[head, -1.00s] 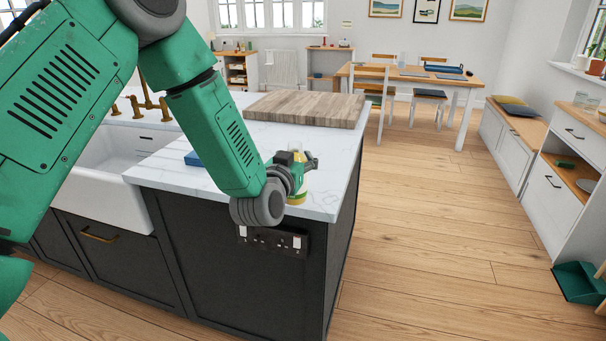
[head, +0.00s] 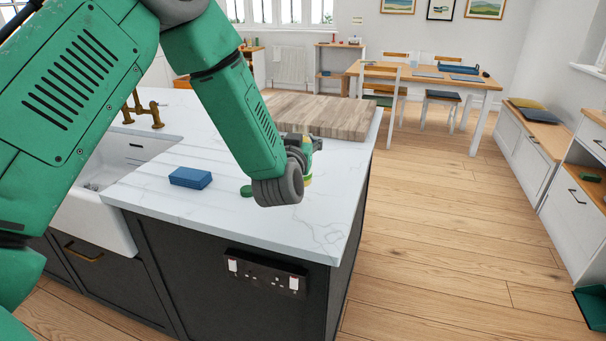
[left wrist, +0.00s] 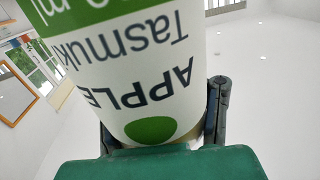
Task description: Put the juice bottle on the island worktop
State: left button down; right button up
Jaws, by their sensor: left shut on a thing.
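The juice bottle (left wrist: 140,70) fills the left wrist view, with a white and green label reading "APPLE" upside down. My left gripper (head: 312,143) is shut on it, with dark fingers on both sides of it in the wrist view. In the head view my wrist hides most of the bottle, and only a small yellow-green part (head: 308,180) shows. The bottle is over the white marble island worktop (head: 320,222), towards its right side. I cannot tell whether its base touches the worktop. My right gripper is not in view.
A wooden board (head: 325,115) lies behind the gripper on the worktop. A blue block (head: 190,178) and a small green item (head: 246,191) lie to its left. The sink (head: 110,165) is farther left. The worktop's front right corner is clear.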

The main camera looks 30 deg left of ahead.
pick_arm(q)
jog(key=f, duration=0.2)
jog(key=a+f, duration=0.1)
jog(key=f, duration=0.1)
jog(key=a+f, duration=0.1)
jog(key=f, duration=0.2)
jog(key=shift+d+r, duration=0.1)
jog(key=shift+d, duration=0.2)
jog(key=c, duration=0.8)
grip_release()
jog(key=shift+d, duration=0.4)
jog(key=shift+c, duration=0.2)
jog(key=shift+o, duration=0.4)
jog(key=shift+a, duration=0.2)
jog(key=shift+s, duration=0.25)
jog(key=v, duration=1.1)
jog(key=shift+s+d+b, duration=0.15)
jog(key=shift+b, duration=0.3)
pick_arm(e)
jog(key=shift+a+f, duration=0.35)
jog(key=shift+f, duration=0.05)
